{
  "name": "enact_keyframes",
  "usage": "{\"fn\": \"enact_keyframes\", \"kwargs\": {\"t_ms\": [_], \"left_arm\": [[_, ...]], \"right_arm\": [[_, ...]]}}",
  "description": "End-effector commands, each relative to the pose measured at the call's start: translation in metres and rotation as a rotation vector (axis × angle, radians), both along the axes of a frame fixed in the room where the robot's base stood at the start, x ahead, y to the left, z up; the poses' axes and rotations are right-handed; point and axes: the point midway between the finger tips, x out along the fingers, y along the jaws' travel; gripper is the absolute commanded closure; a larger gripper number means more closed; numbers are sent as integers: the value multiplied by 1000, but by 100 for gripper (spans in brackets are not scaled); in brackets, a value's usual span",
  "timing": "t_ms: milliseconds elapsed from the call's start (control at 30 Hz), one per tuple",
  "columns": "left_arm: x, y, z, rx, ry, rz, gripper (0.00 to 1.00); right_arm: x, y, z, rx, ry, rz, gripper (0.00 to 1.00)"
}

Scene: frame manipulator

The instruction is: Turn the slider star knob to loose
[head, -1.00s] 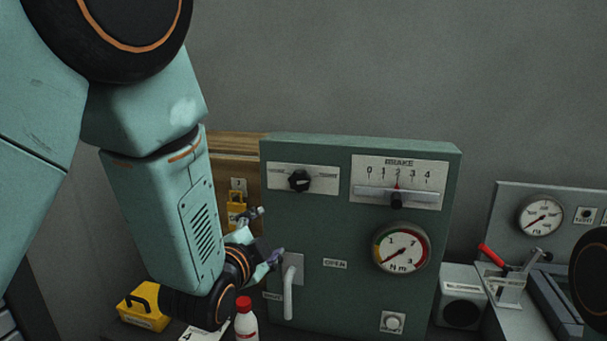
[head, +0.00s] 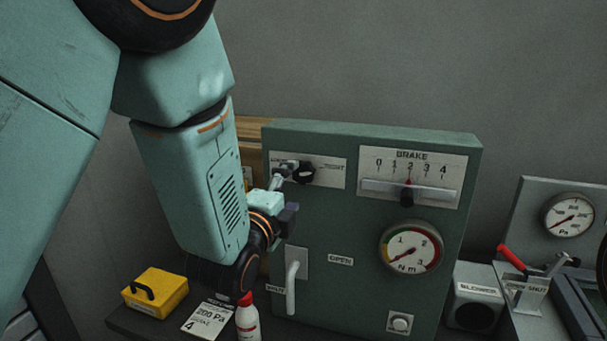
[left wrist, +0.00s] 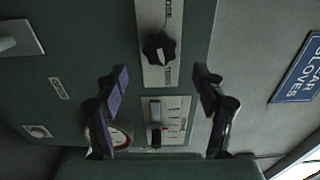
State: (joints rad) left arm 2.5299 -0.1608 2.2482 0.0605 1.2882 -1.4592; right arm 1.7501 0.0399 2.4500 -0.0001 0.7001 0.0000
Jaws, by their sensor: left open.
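The slider star knob (head: 303,172) is a black lobed knob on a pale plate at the top left of the green cabinet face. The plate's right end reads TIGHT; my gripper partly covers its left end. In the left wrist view the knob (left wrist: 158,48) sits ahead between the lines of my fingers, with LOOSE above and TIGHT below. My left gripper (head: 285,190) is just left of and below the knob in the head view. Its two fingers stand wide apart in the left wrist view (left wrist: 160,82), with nothing between them. Contact with the knob does not show. My right gripper is not in view.
The brake slider scale (head: 412,178) is right of the knob, above a round torque gauge (head: 411,248). A white lever handle (head: 291,287) sits below my gripper.

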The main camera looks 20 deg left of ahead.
Motion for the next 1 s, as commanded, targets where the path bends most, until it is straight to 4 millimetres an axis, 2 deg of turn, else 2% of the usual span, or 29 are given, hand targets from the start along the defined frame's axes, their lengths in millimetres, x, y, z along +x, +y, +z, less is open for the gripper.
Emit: {"fn": "enact_keyframes", "kwargs": {"t_ms": [300,500,667,900,1000], "left_arm": [[46,-2,2,-3,-1,1,30],[67,-4,2,-4,-1,0,30],[75,-4,1,-3,0,0,30],[75,-4,1,-3,0,0,30],[75,-4,1,-3,0,0,37]], "right_arm": [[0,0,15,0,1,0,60],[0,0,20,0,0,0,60],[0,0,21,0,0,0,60],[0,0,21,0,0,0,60],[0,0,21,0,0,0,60]]}}
